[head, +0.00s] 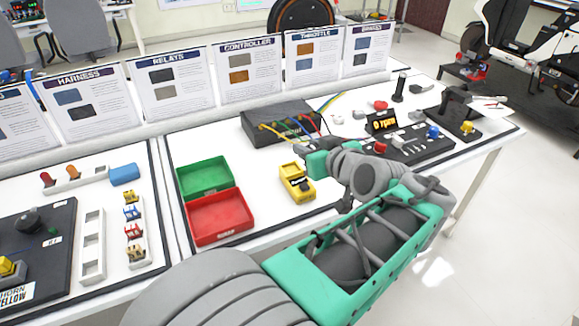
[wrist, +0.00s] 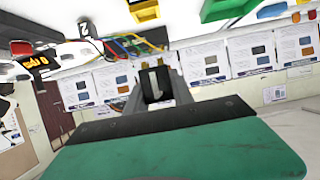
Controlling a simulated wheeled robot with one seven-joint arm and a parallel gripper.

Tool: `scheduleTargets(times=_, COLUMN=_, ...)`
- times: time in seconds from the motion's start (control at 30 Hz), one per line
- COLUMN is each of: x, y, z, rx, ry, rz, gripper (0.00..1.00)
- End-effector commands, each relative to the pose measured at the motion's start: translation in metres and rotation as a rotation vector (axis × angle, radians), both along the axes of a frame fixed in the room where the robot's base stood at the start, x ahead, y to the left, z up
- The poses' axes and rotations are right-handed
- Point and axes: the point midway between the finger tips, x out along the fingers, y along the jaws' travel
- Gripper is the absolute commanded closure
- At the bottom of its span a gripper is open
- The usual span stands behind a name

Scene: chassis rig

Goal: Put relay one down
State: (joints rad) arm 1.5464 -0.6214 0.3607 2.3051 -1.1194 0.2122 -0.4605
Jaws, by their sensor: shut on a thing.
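Relay one (wrist: 153,84), a small black block with a white "1" on it, is between the grey fingers of my gripper (wrist: 155,92) in the wrist view. My gripper is shut on it, and its green palm fills the lower part of that view. In the head view my arm reaches over the right-hand table, with the green hand (head: 318,162) just right of the yellow device (head: 297,184). The fingertips and relay one cannot be made out there.
A green bin (head: 204,176) and a red bin (head: 220,217) stand left of the yellow device. A black box with coloured wires (head: 280,123) lies behind the hand. A black panel with knobs (head: 410,146) is to the right. White table surface shows between bins and device.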

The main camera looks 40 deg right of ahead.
Motion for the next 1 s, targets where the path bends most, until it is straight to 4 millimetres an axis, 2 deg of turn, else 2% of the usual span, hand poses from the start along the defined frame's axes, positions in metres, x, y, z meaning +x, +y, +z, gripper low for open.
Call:
scheduleTargets(times=0.2, x=0.059, y=-0.016, z=-0.029, rx=0.003, ry=0.002, rz=0.014, gripper=1.00)
scheduleTargets(times=0.27, x=0.075, y=-0.022, z=-0.037, rx=0.004, ry=0.003, rz=0.013, gripper=1.00)
scheduleTargets(times=0.4, x=0.098, y=-0.032, z=-0.070, rx=0.005, ry=0.004, rz=0.007, gripper=1.00)
scheduleTargets(times=0.63, x=0.115, y=-0.040, z=-0.091, rx=0.001, ry=0.002, rz=0.004, gripper=1.00)
scheduleTargets(times=0.8, x=0.118, y=-0.041, z=-0.122, rx=0.003, ry=0.002, rz=0.001, gripper=1.00)
scheduleTargets(times=1.0, x=0.118, y=-0.041, z=-0.123, rx=-0.001, ry=0.000, rz=0.002, gripper=1.00)
